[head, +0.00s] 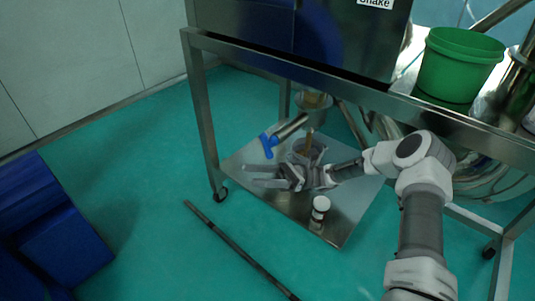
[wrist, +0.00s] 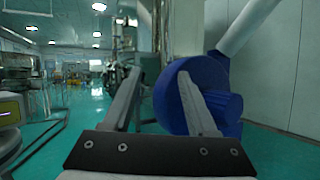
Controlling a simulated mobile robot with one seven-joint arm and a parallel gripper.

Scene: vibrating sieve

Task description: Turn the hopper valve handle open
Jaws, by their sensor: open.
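The blue hopper valve handle (head: 267,145) sits on the end of a slanted grey pipe (head: 291,128) under the frame. My gripper (head: 245,176) is just below and in front of it in the head view, its fingers pointing left, above the lower shelf. I cannot tell whether a finger touches the handle.
A metal frame (head: 207,120) stands around the lower shelf (head: 340,228). A clear container (head: 309,149) is behind my gripper, and a white bottle (head: 320,208) is in front. A green bucket (head: 457,72) stands on top. A dark bar (head: 240,250) lies on the floor.

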